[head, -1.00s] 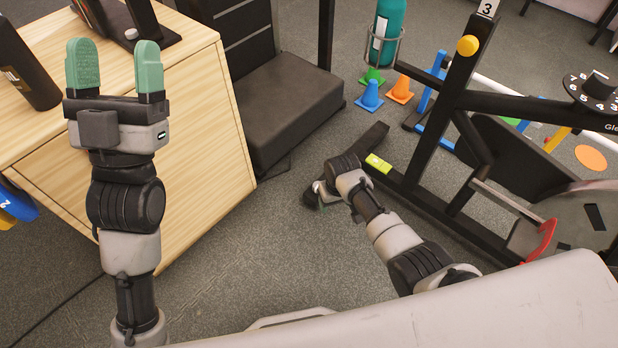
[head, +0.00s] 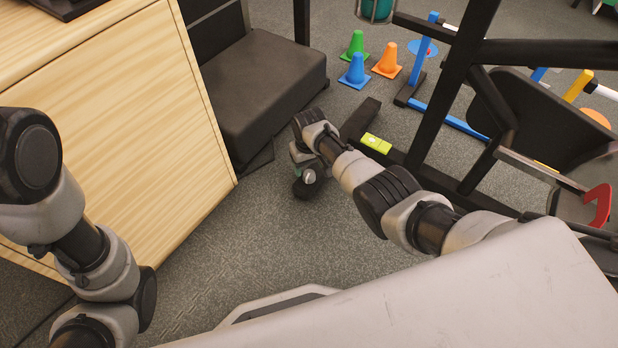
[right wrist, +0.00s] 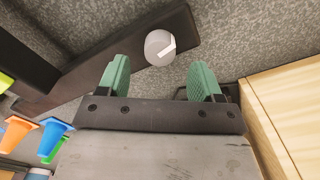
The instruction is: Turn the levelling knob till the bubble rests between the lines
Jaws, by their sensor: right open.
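The levelling knob (right wrist: 160,47) is a round grey cap with a white mark, on a black beam (right wrist: 100,73) close to the floor. It also shows as a small pale disc in the head view (head: 309,176). My right gripper (right wrist: 160,66) has green fingers spread apart and empty. In the right wrist view the knob lies just beyond the fingertips, in line with the gap between them. A yellow-green level (head: 376,143) sits on the beam. Its bubble is too small to read. My left arm shows at the left of the head view, but its gripper is out of frame.
A wooden cabinet (head: 150,110) stands left of the knob, and a black padded block (head: 262,90) is behind it. Blue (head: 355,72), orange (head: 388,62) and green (head: 355,46) cones stand beyond the beam. A black frame (head: 455,95) rises at the right.

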